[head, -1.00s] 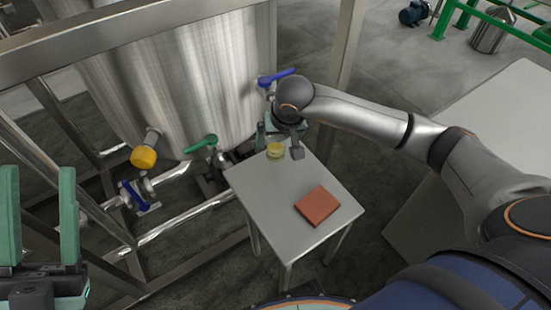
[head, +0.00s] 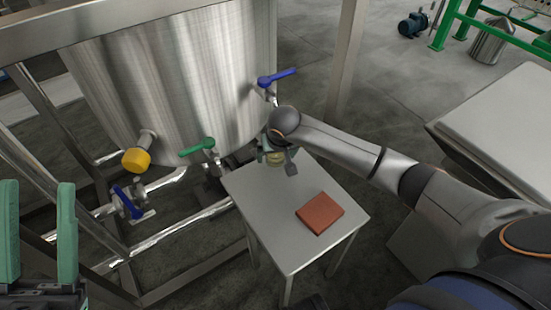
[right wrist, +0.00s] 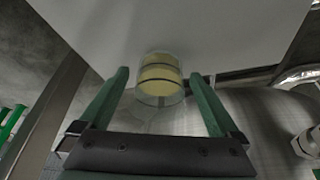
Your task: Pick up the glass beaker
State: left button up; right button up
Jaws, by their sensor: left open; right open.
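The glass beaker (right wrist: 160,80) holds a yellow content and stands on the small grey table (head: 290,240), near its far corner. In the head view the beaker (head: 276,158) is partly hidden by my right gripper and wrist. In the right wrist view my right gripper (right wrist: 160,85) is open, with one green finger on each side of the beaker and a gap visible beside each. My left gripper (head: 38,235) is open and empty at the lower left of the head view, away from the table.
A reddish-brown block (head: 320,213) lies on the table's right part. A large steel tank (head: 180,80) with blue-handled (head: 277,77), green-handled (head: 197,146) and yellow (head: 136,160) fittings stands close behind the table. Metal frame bars lie at left. The table's middle is clear.

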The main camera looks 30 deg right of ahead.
jog(key=shift+w+f, duration=0.1)
jog(key=shift+f, duration=0.25)
jog(key=shift+c, duration=0.3)
jog(key=shift+r, duration=0.1)
grip_shut()
